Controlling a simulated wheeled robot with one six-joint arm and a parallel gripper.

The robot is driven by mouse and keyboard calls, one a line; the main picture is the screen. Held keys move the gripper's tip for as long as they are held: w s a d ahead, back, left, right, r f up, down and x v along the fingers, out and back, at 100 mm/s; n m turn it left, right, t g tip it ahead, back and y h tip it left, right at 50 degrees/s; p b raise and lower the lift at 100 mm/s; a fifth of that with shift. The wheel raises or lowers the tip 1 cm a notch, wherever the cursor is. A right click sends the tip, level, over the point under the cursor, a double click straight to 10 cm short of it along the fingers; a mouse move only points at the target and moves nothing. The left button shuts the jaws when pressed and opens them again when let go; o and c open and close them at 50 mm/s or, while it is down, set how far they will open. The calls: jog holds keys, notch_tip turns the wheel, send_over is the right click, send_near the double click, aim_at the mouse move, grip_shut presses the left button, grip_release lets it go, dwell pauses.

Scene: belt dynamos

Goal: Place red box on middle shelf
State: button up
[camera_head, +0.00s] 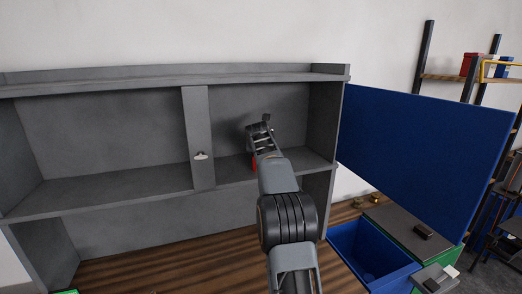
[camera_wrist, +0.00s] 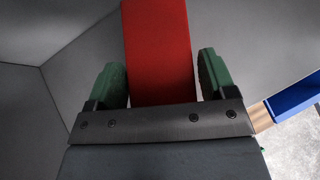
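The red box (camera_wrist: 158,50) stands out in the middle of the wrist view, running from my gripper's base up past the top edge. The two green fingers of my gripper (camera_wrist: 163,80) are on either side of it, with a narrow gap showing at the right finger; the left finger is very close to the box. In the head view my gripper (camera_head: 259,130) is in the right bay of the grey shelf unit, above the middle shelf (camera_head: 110,188). Only a sliver of the red box (camera_head: 254,164) shows there, near the middle shelf; the arm hides the rest.
A grey upright (camera_head: 199,140) with a small catch divides the bays, left of my gripper. A blue panel (camera_head: 420,155) stands to the right. A blue bin (camera_head: 370,255) is below right. The left bay is empty.

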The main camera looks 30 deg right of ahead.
jog(key=shift+o, duration=1)
jog(key=shift+r, duration=0.25)
jog(key=b+v, duration=0.3)
jog(key=v, duration=0.9)
jog(key=s+a+f+m+y, duration=0.2)
jog(key=s+a+f+m, duration=0.3)
jog(key=a+m, duration=0.4)
jog(key=s+a+f+m+g+y, duration=0.1)
jog(key=s+a+f+m+y, duration=0.1)
jog(key=s+a+f+m, duration=0.6)
jog(key=s+a+f+m+g+y, duration=0.2)
jog(key=s+a+f+m, duration=0.6)
jog(key=s, duration=0.7)
notch_tip(320, 180, down, 2)
jog(key=m, duration=0.3)
jog(key=shift+a+f+m, duration=0.25)
jog(key=shift+m, duration=0.15)
